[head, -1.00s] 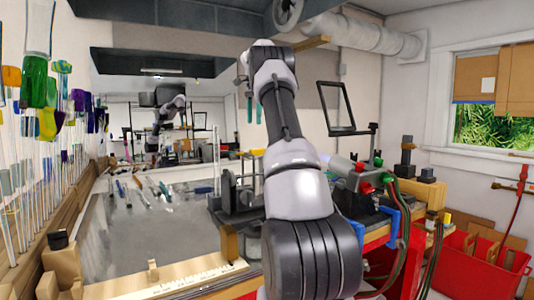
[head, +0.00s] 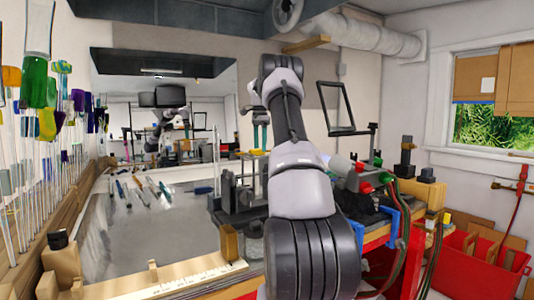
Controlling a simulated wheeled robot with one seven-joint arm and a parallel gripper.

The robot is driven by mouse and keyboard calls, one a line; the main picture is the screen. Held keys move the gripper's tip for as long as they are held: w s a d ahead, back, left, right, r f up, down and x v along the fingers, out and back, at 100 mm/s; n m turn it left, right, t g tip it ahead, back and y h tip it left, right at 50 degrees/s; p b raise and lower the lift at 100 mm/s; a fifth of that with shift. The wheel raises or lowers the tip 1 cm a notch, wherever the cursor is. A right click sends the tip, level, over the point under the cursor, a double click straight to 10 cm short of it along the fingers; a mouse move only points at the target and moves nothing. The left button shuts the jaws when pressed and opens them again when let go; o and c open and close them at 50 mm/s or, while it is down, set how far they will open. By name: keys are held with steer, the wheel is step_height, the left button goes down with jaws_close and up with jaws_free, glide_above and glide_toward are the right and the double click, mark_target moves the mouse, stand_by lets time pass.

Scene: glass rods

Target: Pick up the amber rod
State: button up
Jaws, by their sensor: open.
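Several upright glass rods with coloured ends stand in a rack along the left wall. One has an amber-orange end (head: 11,76), at the far left edge beside a green one; I cannot tell for sure that it is the amber rod. My gripper (head: 260,147) points down beyond my arm, near the centre of the head view. Its two teal fingers are apart, with nothing seen between them. It is far to the right of the rack. My arm hides part of the bench.
A grey bench top (head: 170,235) with several thin tools (head: 140,190) lies left of my arm. A dark fixture (head: 240,190) stands by the arm. A torch with red and green knobs (head: 366,187) and hoses is at right. A red bin (head: 485,265) stands lower right.

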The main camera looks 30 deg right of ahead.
steer(key=shift+f, duration=0.75)
jaws_close()
steer(key=shift+r, duration=0.15)
step_height(320, 180, up, 10)
